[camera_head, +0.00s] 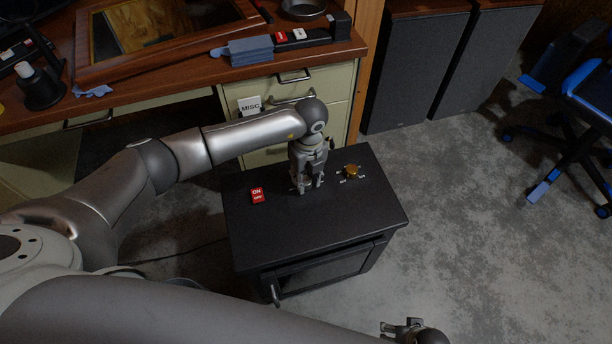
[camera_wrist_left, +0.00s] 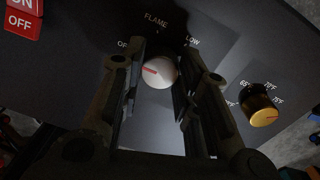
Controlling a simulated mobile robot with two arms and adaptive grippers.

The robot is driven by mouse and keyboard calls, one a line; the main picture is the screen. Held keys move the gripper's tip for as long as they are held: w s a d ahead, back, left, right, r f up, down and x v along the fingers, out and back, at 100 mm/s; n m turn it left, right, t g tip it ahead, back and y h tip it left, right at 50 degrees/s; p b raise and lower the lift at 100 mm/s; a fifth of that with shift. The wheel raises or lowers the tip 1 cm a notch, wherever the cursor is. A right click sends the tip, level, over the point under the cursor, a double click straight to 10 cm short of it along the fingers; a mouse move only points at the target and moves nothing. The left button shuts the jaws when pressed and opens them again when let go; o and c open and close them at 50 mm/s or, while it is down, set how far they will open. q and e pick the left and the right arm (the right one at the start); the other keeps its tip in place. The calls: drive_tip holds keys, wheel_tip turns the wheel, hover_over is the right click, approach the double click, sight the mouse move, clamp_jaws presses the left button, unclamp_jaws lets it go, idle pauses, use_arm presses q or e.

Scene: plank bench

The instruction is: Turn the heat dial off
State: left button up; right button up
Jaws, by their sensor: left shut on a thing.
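A black heater box (camera_head: 315,222) stands on the floor with dials on its top. A white dial (camera_wrist_left: 158,73) with a red pointer mark sits beneath the word FLAME, with OFF at its left and LOW at its right. The red mark faces left in the left wrist view. My left gripper (camera_head: 305,188) points down over it, shut on this dial with a finger on each side. A gold dial (camera_head: 351,172) with temperature labels stands to the right, apart from the gripper; it also shows in the left wrist view (camera_wrist_left: 262,112). My right gripper (camera_head: 402,328) shows partly at the bottom edge.
A red ON/OFF switch (camera_head: 257,195) is on the box top, left of my left gripper. A wooden desk (camera_head: 190,85) with drawers stands behind the box. A blue office chair (camera_head: 575,110) is at the right. Grey floor (camera_head: 470,210) is clear right of the box.

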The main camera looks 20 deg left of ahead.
sight(308, 180)
use_arm(q)
drive_tip(key=o, duration=1)
drive_tip(key=shift+o, duration=0.2)
drive_tip(key=shift+r, duration=0.2)
wheel_tip(308, 180, up, 12)
drive_tip(key=shift+w+d+f, duration=0.15)
drive_tip(key=shift+d+f, duration=0.05)
